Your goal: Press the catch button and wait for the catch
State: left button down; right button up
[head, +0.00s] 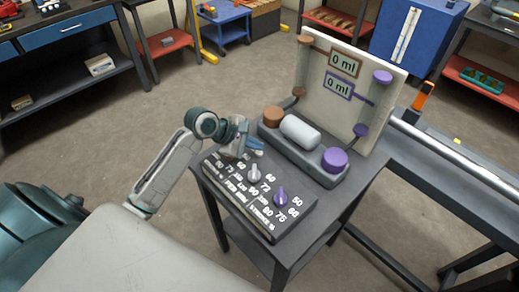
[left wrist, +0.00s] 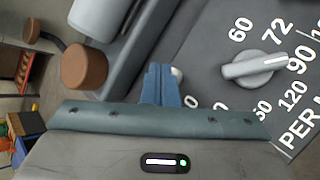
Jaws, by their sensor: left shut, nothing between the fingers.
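A dark control panel (head: 238,200) lies on a small grey table, with white numbers around a grey-white knob (head: 254,173) and a purple knob (head: 281,198). The grey-white knob also shows in the left wrist view (left wrist: 252,68). My left gripper (head: 257,151) is shut and empty, its blue fingers over the panel's far left part. In the left wrist view the fingertips (left wrist: 160,70) are beside a small pale rounded piece (left wrist: 177,74), partly hidden. I cannot tell whether they touch it, or whether it is the catch button. My right gripper is not in view.
Behind the panel stands a grey unit with a brown cap (head: 272,116), a white cylinder (head: 300,131) and a purple cap (head: 335,160). An upright board (head: 345,110) bears two displays, both reading 0 ml. A metal rail (head: 450,148) runs off to the right.

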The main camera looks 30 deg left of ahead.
pick_arm(q)
jog(key=shift+f, duration=0.45)
dwell(0.6)
jog(key=shift+r+p, duration=0.75)
jog(key=shift+p, duration=0.75)
notch_tip(320, 180, up, 6)
jog(key=p, duration=0.7)
